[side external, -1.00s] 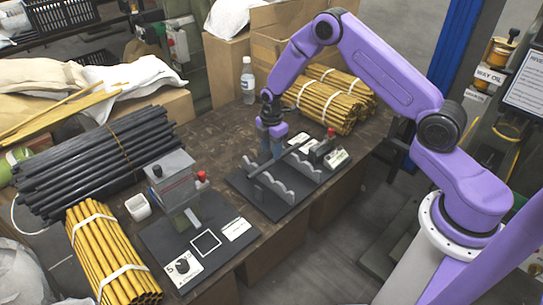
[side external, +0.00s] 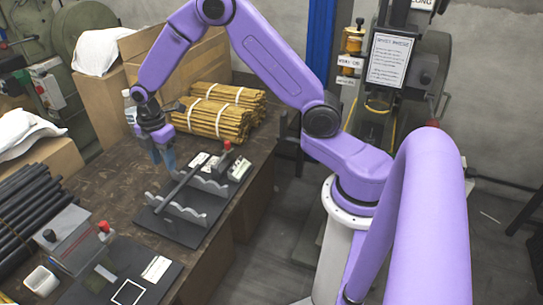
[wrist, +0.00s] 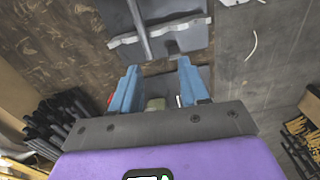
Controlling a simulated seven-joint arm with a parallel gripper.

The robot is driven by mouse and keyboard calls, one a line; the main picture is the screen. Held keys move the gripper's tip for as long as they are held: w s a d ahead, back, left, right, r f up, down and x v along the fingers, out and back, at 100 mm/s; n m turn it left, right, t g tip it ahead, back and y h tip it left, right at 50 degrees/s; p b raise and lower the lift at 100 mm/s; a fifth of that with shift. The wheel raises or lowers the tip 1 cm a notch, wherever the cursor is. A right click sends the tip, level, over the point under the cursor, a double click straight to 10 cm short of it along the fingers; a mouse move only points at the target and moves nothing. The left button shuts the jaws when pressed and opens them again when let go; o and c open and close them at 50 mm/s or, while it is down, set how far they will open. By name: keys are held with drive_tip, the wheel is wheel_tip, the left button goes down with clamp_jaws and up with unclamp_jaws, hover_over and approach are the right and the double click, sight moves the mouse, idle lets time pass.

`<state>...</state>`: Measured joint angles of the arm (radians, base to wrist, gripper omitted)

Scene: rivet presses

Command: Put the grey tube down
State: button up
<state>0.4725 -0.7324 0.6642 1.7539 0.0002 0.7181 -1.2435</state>
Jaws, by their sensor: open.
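The grey tube (side external: 183,183) lies slanted across the wavy notched supports of a dark rack (side external: 160,228) on the table. In the wrist view the tube (wrist: 138,22) crosses the notched support at the top of the picture. My gripper (side external: 164,158) is just beyond the rack's far left side, apart from the tube. Its blue fingers are spread, and the wrist view shows no tube between them (wrist: 157,85). I cannot tell exactly how high the fingertips are above the table.
A red-knobbed block (side external: 226,160) stands at the rack's right. Tied yellow rods (side external: 215,120) lie behind it, with a bottle (side external: 130,108) nearby. Brown table shows left of the rack.

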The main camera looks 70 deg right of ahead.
drive_tip(key=s+a+r+m, duration=0.1)
drive_tip(key=s+a+r, duration=0.2)
drive_tip(key=s+r, duration=0.35)
drive_tip(key=s+a+r+m, duration=0.1)
drive_tip(key=s+a+r, duration=0.2)
drive_tip(key=s, duration=0.7)
drive_tip(key=s+d+r+m, duration=0.1)
drive_tip(key=s+d, duration=0.1)
drive_tip(key=s, duration=0.7)
drive_tip(key=s+d+r+m, duration=0.1)
drive_tip(key=s+d, duration=0.2)
drive_tip(key=s, duration=0.5)
drive_tip(key=shift+s+r+m, duration=0.3)
drive_tip(key=shift+s, duration=0.05)
